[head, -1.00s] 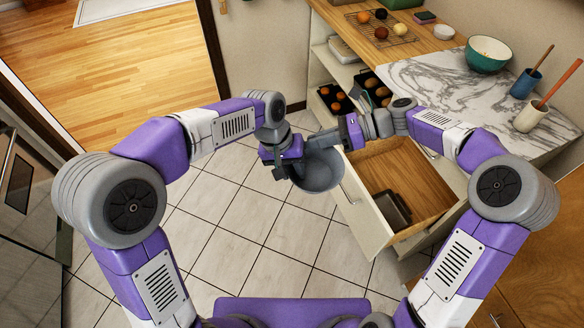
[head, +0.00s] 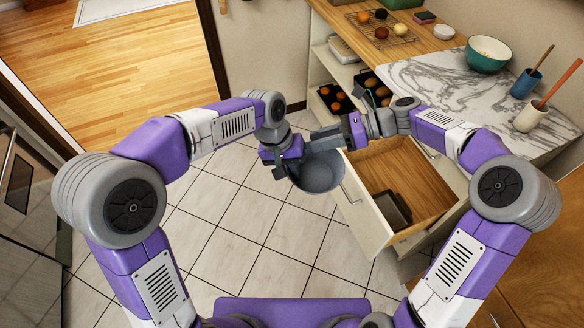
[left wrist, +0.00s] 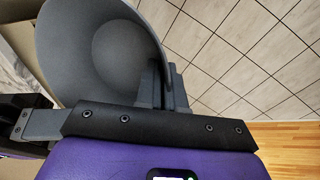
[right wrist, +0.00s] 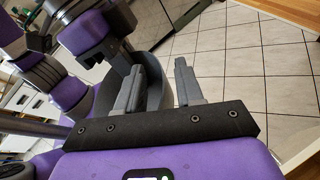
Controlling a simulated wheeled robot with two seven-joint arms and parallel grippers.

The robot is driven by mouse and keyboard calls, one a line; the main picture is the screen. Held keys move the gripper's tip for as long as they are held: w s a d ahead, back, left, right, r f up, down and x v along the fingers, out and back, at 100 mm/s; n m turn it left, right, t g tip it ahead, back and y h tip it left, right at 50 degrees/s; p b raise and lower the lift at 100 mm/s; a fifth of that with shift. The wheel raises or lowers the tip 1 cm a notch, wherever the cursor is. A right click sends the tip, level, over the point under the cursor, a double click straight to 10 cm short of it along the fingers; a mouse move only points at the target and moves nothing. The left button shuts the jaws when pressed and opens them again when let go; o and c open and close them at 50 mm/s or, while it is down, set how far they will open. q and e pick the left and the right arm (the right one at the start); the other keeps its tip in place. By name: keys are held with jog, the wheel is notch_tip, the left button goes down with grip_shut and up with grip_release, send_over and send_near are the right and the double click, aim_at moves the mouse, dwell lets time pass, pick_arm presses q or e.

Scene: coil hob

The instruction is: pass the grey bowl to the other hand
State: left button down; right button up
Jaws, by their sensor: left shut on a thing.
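The grey bowl (head: 318,175) hangs in the air above the tiled floor, left of the open drawer. It fills the upper left of the left wrist view (left wrist: 105,50). My left gripper (head: 290,166) is shut on the bowl's rim at its left side; the fingers (left wrist: 163,88) show at the rim. My right gripper (head: 326,140) is at the bowl's far edge. In the right wrist view its fingers (right wrist: 160,88) stand apart, with part of the bowl (right wrist: 156,70) behind and between them. I cannot tell whether they touch the bowl.
An open wooden drawer (head: 425,180) with a dark item inside lies right of the bowl. A marble worktop (head: 435,80) behind holds a green bowl (head: 487,54) and utensil pots. Shelves with muffin trays are at the back. The floor at left and front is clear.

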jog(key=s+v, duration=0.1)
jog(key=v, duration=1)
jog(key=s+a+f+n+h, duration=0.2)
jog(key=f+n+h, duration=0.1)
jog(key=f, duration=1.1)
jog(key=s+a+f+n+h, duration=0.2)
jog(key=a+f+h, duration=0.1)
jog(key=f, duration=1.1)
jog(key=s+a+f+n+h, duration=0.1)
jog(key=s+f+n, duration=0.5)
jog(key=s, duration=0.2)
jog(key=s+a+f+n+t+h, duration=0.1)
jog(key=s+f+n+h, duration=0.1)
jog(key=s+f+n, duration=0.5)
jog(key=shift+s+a+n+h, duration=0.2)
jog(key=shift+s+n+h, duration=0.1)
jog(key=shift+s, duration=0.8)
